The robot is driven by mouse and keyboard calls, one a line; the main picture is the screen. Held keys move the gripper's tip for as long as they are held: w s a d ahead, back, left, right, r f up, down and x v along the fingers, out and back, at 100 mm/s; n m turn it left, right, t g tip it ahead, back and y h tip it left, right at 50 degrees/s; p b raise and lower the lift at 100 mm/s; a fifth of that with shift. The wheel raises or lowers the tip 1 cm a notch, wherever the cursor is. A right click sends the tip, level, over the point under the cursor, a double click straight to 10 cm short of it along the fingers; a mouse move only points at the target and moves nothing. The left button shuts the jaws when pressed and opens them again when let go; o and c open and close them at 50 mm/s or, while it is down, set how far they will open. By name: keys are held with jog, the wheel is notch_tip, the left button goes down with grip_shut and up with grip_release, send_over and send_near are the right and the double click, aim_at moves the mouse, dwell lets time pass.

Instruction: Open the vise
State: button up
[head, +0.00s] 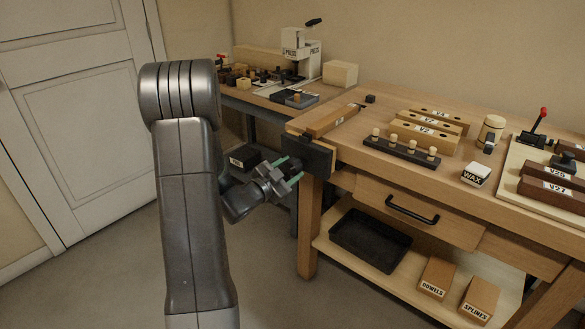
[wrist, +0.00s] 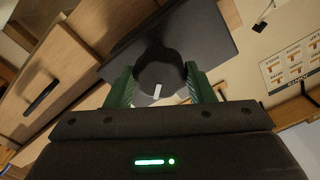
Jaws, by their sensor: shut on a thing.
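The vise (head: 308,157) is at the near left corner of the wooden workbench. Its dark front plate also fills the upper middle of the wrist view (wrist: 212,38). A dark round vise knob (wrist: 158,72) with a white mark sits in front of that plate. My gripper (head: 289,170) is at the vise's front, and its green fingers lie on either side of the knob in the wrist view (wrist: 160,90). It is shut on the knob. In the head view the knob is hidden by my gripper. Any gap between the vise's jaws is hard to judge.
A long wooden block (head: 331,120) lies at the bench corner behind the vise. A dark peg rack (head: 402,150), a wax box (head: 475,174) and a drawer handle (head: 412,210) are to the right. A black tray (head: 369,245) sits on the lower shelf.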

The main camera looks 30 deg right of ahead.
jog(key=shift+n+p, duration=0.9)
jog(key=shift+n, duration=0.4)
jog(key=shift+n+p, duration=0.6)
jog(key=shift+p, duration=0.05)
jog(key=o, duration=0.8)
jog(key=shift+o, duration=0.2)
jog(key=shift+a, duration=0.1)
jog(key=b+v, duration=0.1)
jog(key=v, duration=0.6)
